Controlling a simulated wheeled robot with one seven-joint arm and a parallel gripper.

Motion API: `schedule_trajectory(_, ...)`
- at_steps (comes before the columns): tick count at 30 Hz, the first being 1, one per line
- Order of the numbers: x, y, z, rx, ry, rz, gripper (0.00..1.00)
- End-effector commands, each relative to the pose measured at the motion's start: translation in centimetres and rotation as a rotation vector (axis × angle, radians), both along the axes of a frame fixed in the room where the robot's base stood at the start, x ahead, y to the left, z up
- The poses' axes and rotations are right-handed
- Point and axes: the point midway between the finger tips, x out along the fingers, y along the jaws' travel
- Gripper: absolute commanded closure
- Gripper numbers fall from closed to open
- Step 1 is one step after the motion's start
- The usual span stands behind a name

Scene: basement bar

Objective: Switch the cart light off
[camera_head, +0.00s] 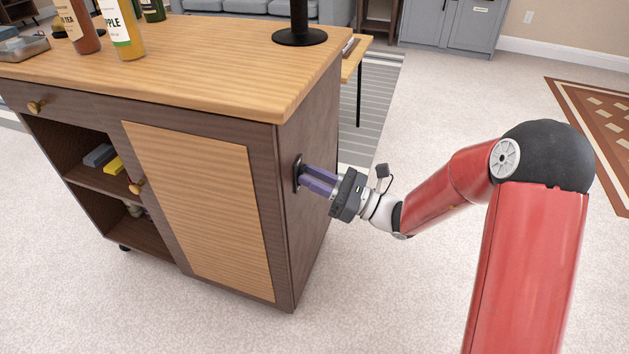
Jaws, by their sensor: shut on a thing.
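The wooden cart (200,85) stands at left and centre, with a light wood top and dark brown sides. On its right side panel is a small black fitting (297,171), which looks like the switch; my fingers hide part of it. My gripper (306,179), with purple fingers, reaches it from the right and is shut on it. A black round base with a post (300,37) stands at the back right of the cart top. It may belong to the light; its upper part is out of view, so I cannot tell whether it is lit.
Bottles (122,30) and a tray (22,47) stand on the cart top at left. The cart has a drawer, open shelves and a light wood door (200,205). A low table (354,62) is behind it. Carpet (400,290) lies clear at front and right.

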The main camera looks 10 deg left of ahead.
Motion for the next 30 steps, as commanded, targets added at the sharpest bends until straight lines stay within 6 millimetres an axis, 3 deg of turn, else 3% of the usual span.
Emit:
schedule_trajectory(3, 0.0, 0.0, 0.0, -0.002, 0.001, 0.000, 1.00)
schedule_trajectory(4, 0.0, 0.0, 0.0, -0.002, 0.001, 0.000, 0.76)
schedule_trajectory(9, 0.0, 0.0, 0.0, -0.003, 0.000, 0.000, 0.56)
schedule_trajectory(19, 0.0, -0.5, -0.2, -0.003, 0.001, -0.003, 0.56)
schedule_trajectory(30, -0.4, -6.1, -1.9, -0.004, 0.001, -0.004, 0.56)
